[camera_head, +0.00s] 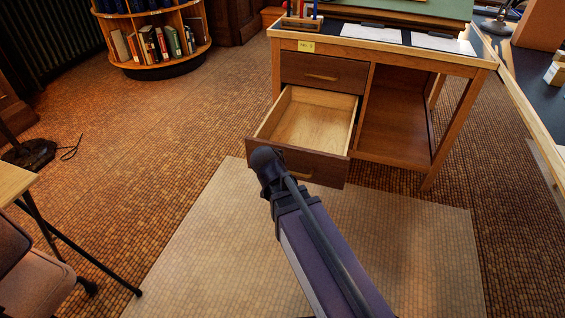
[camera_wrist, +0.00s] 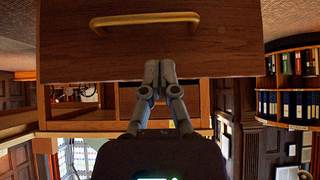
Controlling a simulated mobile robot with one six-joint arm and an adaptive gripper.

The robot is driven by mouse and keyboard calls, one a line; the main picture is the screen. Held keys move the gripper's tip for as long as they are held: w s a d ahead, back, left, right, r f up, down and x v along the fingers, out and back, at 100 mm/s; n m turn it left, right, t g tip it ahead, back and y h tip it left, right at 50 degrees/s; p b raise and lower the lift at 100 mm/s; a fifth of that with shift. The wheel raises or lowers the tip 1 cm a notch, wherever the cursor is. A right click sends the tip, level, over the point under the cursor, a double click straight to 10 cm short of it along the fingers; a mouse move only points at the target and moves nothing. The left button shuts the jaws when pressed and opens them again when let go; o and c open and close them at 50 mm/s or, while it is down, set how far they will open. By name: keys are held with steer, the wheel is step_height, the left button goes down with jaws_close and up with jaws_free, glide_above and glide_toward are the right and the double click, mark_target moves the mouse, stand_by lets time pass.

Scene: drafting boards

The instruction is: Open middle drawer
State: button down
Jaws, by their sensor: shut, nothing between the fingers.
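The middle drawer (camera_head: 312,118) of the wooden desk is pulled well out and its pale inside is empty. Its dark front (camera_head: 318,172) faces me, partly covered by my arm. In the wrist view the drawer front (camera_wrist: 220,45) fills the upper part, with its brass handle (camera_wrist: 145,19) near the top edge. My gripper (camera_wrist: 160,70) is shut, its two fingertips together and empty, over the lower edge of that front in the picture. The fingers are apart from the handle. In the head view the fingertips are hidden behind my dark wrist.
The top drawer (camera_head: 323,73) above is closed. An open compartment (camera_head: 395,115) is to its right. A light mat (camera_head: 400,240) lies on the floor before the desk. A round bookcase (camera_head: 155,45) stands at the back left, and a chair (camera_head: 30,270) at the lower left.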

steer(key=shift+s+a+r, duration=0.1)
steer(key=shift+s+r, duration=0.2)
steer(key=shift+r, duration=0.05)
stand_by(0.5)
steer(key=s+d+r+n+g+y+p, duration=0.2)
steer(key=s+d+g+p, duration=0.6)
steer(key=s+d, duration=0.4)
steer(key=shift+r+n+y, duration=0.3)
steer(key=shift+n+y, duration=0.3)
steer(key=shift+n, duration=0.6)
